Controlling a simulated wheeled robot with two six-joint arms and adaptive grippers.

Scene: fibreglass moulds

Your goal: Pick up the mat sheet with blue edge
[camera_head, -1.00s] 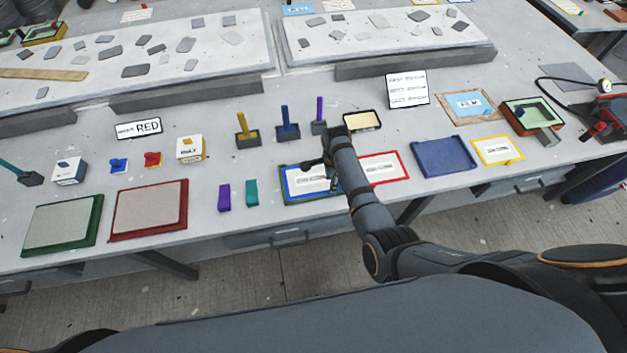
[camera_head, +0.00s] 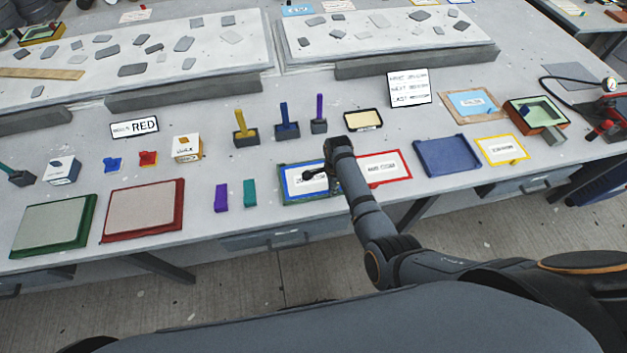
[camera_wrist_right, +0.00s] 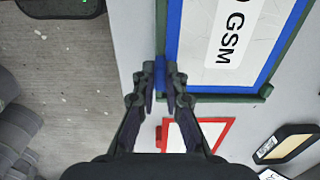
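The mat sheet with blue edge (camera_head: 291,186) lies in a green-rimmed tray (camera_head: 283,198) near the table's front edge, with a white label on it. In the right wrist view its blue border (camera_wrist_right: 172,35) runs beside the tray's green rim (camera_wrist_right: 235,98), and a small blue tab (camera_wrist_right: 160,72) sticks out. My right gripper (camera_head: 310,175) is over the sheet's right side. In the right wrist view its fingertips (camera_wrist_right: 161,82) close in on both sides of the blue tab. My left gripper is not in view.
A red-edged sheet (camera_head: 384,168) lies just right of the blue one. A blue tray (camera_head: 446,156) and a yellow-edged sheet (camera_head: 502,150) are farther right. Purple (camera_head: 221,197) and teal (camera_head: 249,193) blocks stand to the left. Handled tools (camera_head: 286,122) stand behind.

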